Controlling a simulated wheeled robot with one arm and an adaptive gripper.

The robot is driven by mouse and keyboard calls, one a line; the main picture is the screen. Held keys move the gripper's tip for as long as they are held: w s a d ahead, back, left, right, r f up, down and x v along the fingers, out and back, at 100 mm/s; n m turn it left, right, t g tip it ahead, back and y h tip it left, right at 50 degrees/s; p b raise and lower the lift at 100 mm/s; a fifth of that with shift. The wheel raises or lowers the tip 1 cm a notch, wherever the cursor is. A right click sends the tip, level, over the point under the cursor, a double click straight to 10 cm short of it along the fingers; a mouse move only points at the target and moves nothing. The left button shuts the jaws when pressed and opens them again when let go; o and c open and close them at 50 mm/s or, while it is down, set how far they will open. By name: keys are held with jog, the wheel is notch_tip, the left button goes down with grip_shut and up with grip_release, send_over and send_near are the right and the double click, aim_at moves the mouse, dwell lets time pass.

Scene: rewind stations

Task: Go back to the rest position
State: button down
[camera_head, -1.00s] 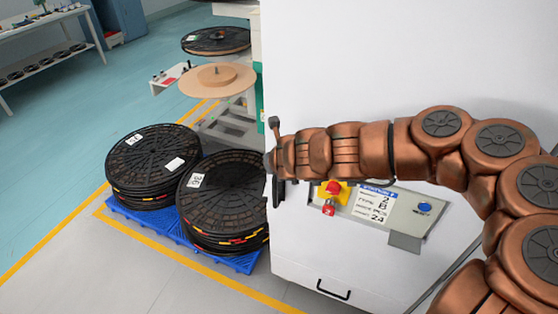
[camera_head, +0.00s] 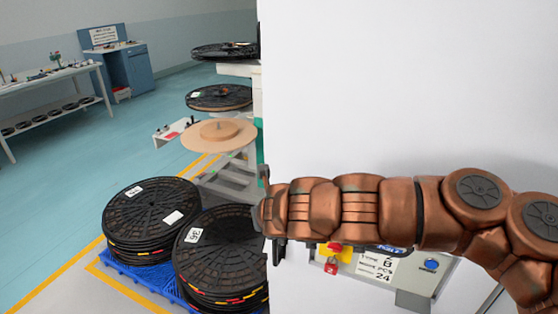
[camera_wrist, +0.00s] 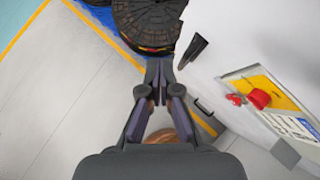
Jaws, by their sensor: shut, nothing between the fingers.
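My gripper (camera_wrist: 159,75) is in the middle of the wrist view, its two fingers together at the tips and holding nothing. In the head view my copper-coloured arm reaches in from the right across the front of the white machine cabinet (camera_head: 400,90). The gripper end there is at the cabinet's left edge and mostly hidden by the arm. In the wrist view the gripper points toward a stack of black reels (camera_wrist: 148,20) and the floor beside the cabinet.
Two stacks of black reels (camera_head: 150,215) stand on a blue pallet (camera_head: 150,278) at lower left. A control panel with a red emergency button (camera_head: 331,267) and a blue button (camera_head: 431,264) is below my arm. A round tan reel (camera_head: 215,136) sits behind. Open floor (camera_head: 60,190) lies left.

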notch_tip(320, 180, up, 11)
jog(key=w+a+n+t+y, duration=0.2)
jog(key=n+t+y, duration=0.1)
jog(key=n, duration=0.3)
jog(key=s+a+r+n+g+y, duration=0.15)
jog(key=s+r+n+y, duration=0.4)
jog(key=n, duration=0.55)
jog(key=s+d+f+n+g+h, duration=0.65)
jog(key=s+d+f+n, duration=0.5)
jog(key=s, duration=0.35)
jog(key=s+d+f+n+g+h, duration=0.1)
jog(key=s+d+f+g+h, duration=0.1)
jog(key=s+d, duration=0.5)
jog(key=s+d+f+n+g+h, duration=0.2)
jog(key=s+d, duration=0.5)
jog(key=d, duration=0.4)
notch_tip(320, 180, down, 3)
jog(key=shift+r+g+h, duration=0.15)
jog(key=shift+g+h, duration=0.35)
jog(key=shift+h, duration=0.3)
